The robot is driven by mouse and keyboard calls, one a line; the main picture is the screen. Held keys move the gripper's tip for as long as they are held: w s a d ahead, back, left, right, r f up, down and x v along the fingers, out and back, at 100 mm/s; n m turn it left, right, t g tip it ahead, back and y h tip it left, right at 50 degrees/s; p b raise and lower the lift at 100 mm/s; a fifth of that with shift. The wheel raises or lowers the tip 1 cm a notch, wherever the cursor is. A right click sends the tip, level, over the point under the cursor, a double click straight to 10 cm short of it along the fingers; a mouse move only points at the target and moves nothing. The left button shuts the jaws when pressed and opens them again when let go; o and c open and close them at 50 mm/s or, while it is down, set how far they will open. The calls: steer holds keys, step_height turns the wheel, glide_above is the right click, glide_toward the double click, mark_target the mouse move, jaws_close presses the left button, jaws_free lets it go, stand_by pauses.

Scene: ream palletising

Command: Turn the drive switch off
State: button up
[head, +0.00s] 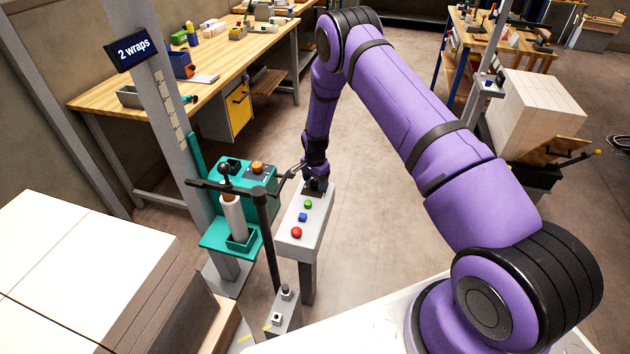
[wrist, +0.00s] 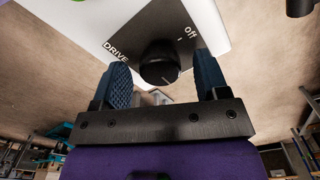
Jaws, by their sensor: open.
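The drive switch (wrist: 160,62) is a round black knob on a black plate lettered "DRIVE" and "off". The plate is on the sloping top of a grey control box (head: 313,222). My gripper (wrist: 163,76) is open, with one blue ribbed finger on each side of the knob and a gap visible on both sides. A small pale mark shows on the knob, but its exact setting is hard to tell. In the head view my gripper (head: 316,180) is at the far end of the box and hides most of the knob.
Green (head: 308,204), blue (head: 302,217) and red (head: 297,232) buttons sit on the same box. A teal wrapping unit (head: 225,238) with a film roll (head: 233,217) stands close left. A dark post with a crossbar (head: 266,235) stands in front. Floor to the right is clear.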

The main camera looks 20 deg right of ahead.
steer(key=shift+c, duration=0.5)
steer(key=c, duration=0.8)
steer(key=shift+c, duration=0.2)
steer(key=shift+n, duration=0.3)
steer(key=n, duration=0.3)
steer(key=shift+n, duration=0.3)
steer(key=n, duration=0.4)
steer(key=shift+n, duration=0.3)
steer(key=n, duration=0.4)
steer(key=shift+n, duration=2.5)
